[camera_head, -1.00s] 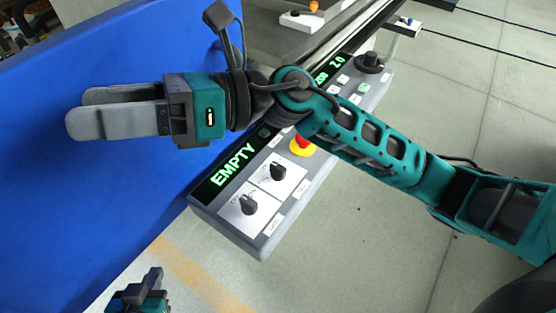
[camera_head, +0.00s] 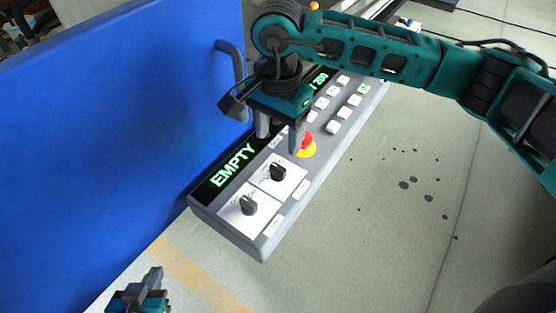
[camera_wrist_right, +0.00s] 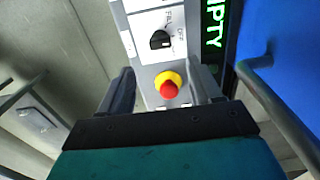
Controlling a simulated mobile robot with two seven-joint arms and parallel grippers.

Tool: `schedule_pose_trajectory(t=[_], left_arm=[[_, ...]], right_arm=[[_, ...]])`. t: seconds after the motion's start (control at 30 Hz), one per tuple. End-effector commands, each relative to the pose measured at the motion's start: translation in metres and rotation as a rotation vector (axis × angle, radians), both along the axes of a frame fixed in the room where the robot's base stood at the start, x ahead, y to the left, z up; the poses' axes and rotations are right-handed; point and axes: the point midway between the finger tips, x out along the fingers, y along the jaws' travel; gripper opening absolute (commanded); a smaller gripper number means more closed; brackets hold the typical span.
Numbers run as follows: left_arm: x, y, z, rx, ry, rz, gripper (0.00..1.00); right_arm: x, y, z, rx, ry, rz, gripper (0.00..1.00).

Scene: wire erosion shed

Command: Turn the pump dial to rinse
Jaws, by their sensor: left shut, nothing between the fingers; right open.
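The control panel (camera_head: 282,215) carries two black dials on white plates. The upper dial (camera_head: 277,172) is beside the emergency stop, and the lower dial (camera_head: 248,206) is near the panel's end. Their labels are too small to tell which is the pump dial. The upper dial also shows in the right wrist view (camera_wrist_right: 160,40), beyond the fingertips. My right gripper (camera_head: 279,141) points down over the panel, open and empty, its fingers on either side of the red and yellow emergency stop (camera_wrist_right: 169,86). My left gripper (camera_head: 146,281) is shut and empty at the lower left, away from the panel.
A green display reading EMPTY (camera_head: 232,165) runs along the panel's left side. White buttons (camera_head: 338,127) lie farther up. A blue door (camera_head: 120,120) with a grey handle (camera_head: 233,70) stands to the left. The floor on the right is clear, with dark spots.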

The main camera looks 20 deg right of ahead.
Motion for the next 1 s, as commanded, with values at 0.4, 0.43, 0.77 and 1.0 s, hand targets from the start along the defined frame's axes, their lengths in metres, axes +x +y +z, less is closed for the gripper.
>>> schedule_pose_trajectory(t=[0.4,0.43,0.77,1.0], left_arm=[[0.001,0.000,0.002,0.000,-0.001,0.000,0.00],[0.001,0.000,0.002,0.000,-0.001,0.000,0.00],[0.000,0.000,0.001,0.001,0.000,0.001,0.00],[-0.001,0.000,0.001,0.000,0.003,0.001,0.00]], right_arm=[[0.000,0.001,-0.076,0.002,0.002,-0.001,0.64],[-0.001,0.001,-0.079,0.002,0.002,0.000,0.64],[0.000,0.001,-0.088,0.004,-0.001,0.000,0.64],[0.000,0.001,-0.087,0.004,0.000,0.000,0.49]])
